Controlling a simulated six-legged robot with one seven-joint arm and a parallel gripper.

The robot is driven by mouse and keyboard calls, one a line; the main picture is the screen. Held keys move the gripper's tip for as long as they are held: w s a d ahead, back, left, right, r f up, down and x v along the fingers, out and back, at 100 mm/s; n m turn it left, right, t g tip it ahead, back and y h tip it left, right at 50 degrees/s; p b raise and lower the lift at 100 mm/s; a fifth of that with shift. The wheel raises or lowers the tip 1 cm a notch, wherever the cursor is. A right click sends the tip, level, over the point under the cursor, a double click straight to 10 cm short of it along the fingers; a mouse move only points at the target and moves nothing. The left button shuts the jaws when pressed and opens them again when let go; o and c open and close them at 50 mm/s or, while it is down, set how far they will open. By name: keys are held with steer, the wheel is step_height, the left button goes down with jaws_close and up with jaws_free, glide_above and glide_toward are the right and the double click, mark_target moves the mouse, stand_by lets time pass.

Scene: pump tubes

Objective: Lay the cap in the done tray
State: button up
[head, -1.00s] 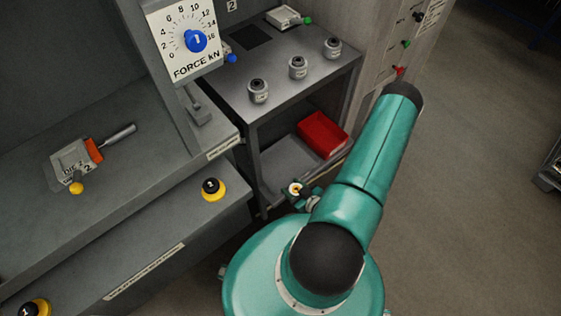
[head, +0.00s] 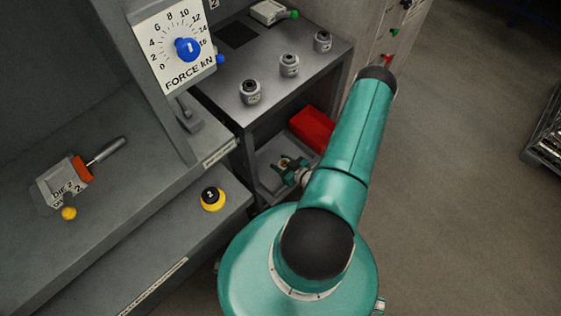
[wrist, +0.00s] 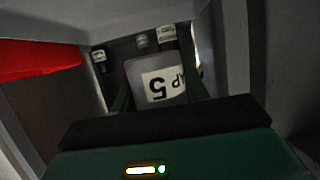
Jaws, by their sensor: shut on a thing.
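My gripper (head: 287,164) is low beside the grey stand, over the lower shelf area and just left of my forearm. In the wrist view my gripper (wrist: 160,98) is shut on the cap (wrist: 163,78), a pale piece whose label reads CAP 5 upside down. In the head view only a small yellowish spot shows between the fingers. A grey tray-like surface (head: 268,181) lies on the lower shelf under the gripper. I see no label that names it the done tray. I cannot tell whether the cap touches it.
A red bin (head: 312,128) stands on the same shelf, close behind the gripper. The grey table top (head: 270,60) above carries three small grey cylinders (head: 289,65). Table legs and the cabinet side (head: 400,30) bound the shelf. A yellow-and-black button (head: 212,199) sits on the left bench.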

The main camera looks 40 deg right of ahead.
steer(key=w+d+f, duration=0.1)
steer(key=f, duration=0.1)
steer(key=w+d+f, duration=0.2)
steer(key=f, duration=0.1)
steer(key=shift+w+d+f, duration=0.2)
steer(key=shift+w+f, duration=0.15)
steer(key=shift+w+d+f, duration=0.1)
steer(key=shift+f, duration=0.75)
steer(key=shift+w+d+f, duration=0.1)
steer(key=shift+f, duration=0.75)
steer(key=shift+f, duration=0.15)
steer(key=o, duration=1.2)
steer(key=shift+c, duration=0.2)
steer(key=shift+r, duration=0.2)
steer(key=v, duration=1.2)
